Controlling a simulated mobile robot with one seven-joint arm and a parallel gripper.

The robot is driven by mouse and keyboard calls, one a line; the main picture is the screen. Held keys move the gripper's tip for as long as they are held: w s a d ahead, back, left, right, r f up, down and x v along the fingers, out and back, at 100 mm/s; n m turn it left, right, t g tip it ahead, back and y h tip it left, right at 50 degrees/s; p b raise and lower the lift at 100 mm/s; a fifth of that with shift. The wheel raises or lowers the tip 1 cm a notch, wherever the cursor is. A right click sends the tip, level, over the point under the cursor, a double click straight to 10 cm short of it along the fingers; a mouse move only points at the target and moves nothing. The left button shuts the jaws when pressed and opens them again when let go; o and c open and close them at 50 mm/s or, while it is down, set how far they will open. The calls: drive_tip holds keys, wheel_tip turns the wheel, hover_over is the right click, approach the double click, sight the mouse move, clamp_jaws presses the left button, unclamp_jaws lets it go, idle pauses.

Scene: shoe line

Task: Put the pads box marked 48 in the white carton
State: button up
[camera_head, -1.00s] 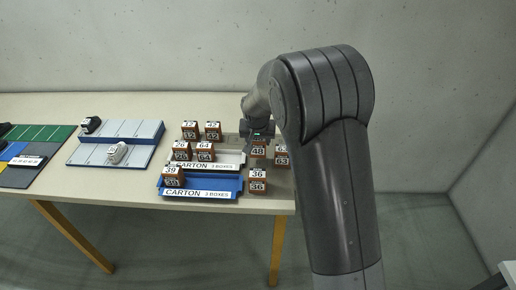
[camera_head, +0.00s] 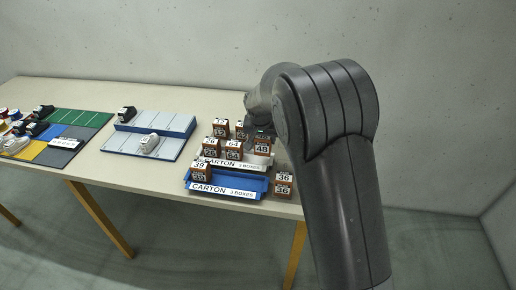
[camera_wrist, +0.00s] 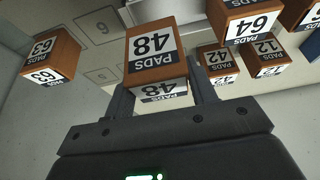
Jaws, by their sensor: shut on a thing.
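The brown pads box marked 48 (camera_head: 262,148) is held at the right end of the white carton (camera_head: 262,161), seeming raised; whether it is over the carton I cannot tell. In the wrist view the box (camera_wrist: 152,58) sits between the fingers of my gripper (camera_wrist: 162,92), which is shut on it. My gripper (camera_head: 259,133) also shows partly in the head view, behind my arm. The white carton has a label reading CARTON 3 BOXES. Boxes marked 26 (camera_head: 211,147) and 64 (camera_head: 233,149) stand at its left part; their exact seat is unclear.
A blue carton (camera_head: 258,184) holding box 39 (camera_head: 200,171) stands in front. Box 36 (camera_head: 284,184) is at its right. Boxes 12 (camera_head: 220,128) and 42 (camera_head: 241,130) stand behind. Box 63 (camera_wrist: 48,60) shows in the wrist view. Shoe racks (camera_head: 118,147) lie left.

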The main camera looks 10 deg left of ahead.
sight(258, 148)
drive_tip(key=shift+w+a+f, duration=0.1)
drive_tip(key=shift+a+f, duration=0.2)
drive_tip(key=shift+a, duration=0.2)
drive_tip(key=shift+w+a+f, duration=0.1)
drive_tip(key=shift+a+f, duration=0.15)
drive_tip(key=shift+a, duration=0.2)
drive_tip(key=shift+a+f, duration=0.1)
drive_tip(key=shift+f, duration=1.95)
drive_tip(key=shift+f, duration=0.15)
drive_tip(key=o, duration=1)
drive_tip(key=v, duration=1.2)
drive_tip(key=shift+r, duration=0.25)
